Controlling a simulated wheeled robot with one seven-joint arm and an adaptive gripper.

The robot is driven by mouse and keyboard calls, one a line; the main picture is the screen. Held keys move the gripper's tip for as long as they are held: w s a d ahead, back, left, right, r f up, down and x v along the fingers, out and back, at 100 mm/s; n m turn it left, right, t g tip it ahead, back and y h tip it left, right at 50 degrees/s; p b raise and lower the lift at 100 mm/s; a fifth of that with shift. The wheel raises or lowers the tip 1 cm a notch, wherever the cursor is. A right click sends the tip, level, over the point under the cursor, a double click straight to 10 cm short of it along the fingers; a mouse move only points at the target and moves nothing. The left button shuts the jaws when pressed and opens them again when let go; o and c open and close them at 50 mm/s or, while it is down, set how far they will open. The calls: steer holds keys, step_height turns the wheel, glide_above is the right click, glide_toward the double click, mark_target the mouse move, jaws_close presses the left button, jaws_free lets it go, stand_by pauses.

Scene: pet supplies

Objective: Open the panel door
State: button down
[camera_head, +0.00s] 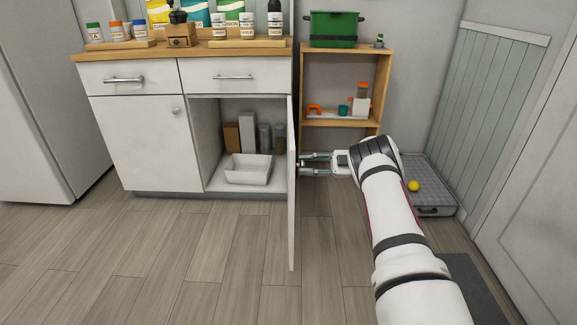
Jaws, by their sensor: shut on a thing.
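The panel door (292,200) is the white right-hand door of the lower cabinet (150,150). It stands swung out toward me, seen almost edge-on, and the right compartment behind it is exposed. My gripper (302,164) reaches in from the right with its fingertips at the door's outer face. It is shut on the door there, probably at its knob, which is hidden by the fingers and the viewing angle. The left door is closed, with a round knob (176,111) near its upper right corner.
Inside the compartment are a white tray (248,176) and several upright packages. A wooden shelf (344,50) with a green box (334,30) stands behind my gripper. A grey crate-like base (430,190) with a yellow ball (413,186) lies right. The floor in front is clear.

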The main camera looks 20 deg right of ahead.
steer(key=shift+s+d+f+n+g, duration=0.15)
steer(key=shift+s+d+g, duration=0.1)
steer(key=shift+d, duration=0.4)
steer(key=shift+s+d+r+n+g, duration=0.15)
steer(key=shift+d+g, duration=0.1)
steer(key=shift+d, duration=0.35)
steer(key=shift+f, duration=0.1)
steer(key=c, duration=1.2)
jaws_free()
steer(key=shift+c, duration=0.2)
steer(key=shift+d, duration=0.1)
steer(key=v, duration=0.7)
steer(key=shift+d+f, duration=0.1)
steer(key=shift+d, duration=0.05)
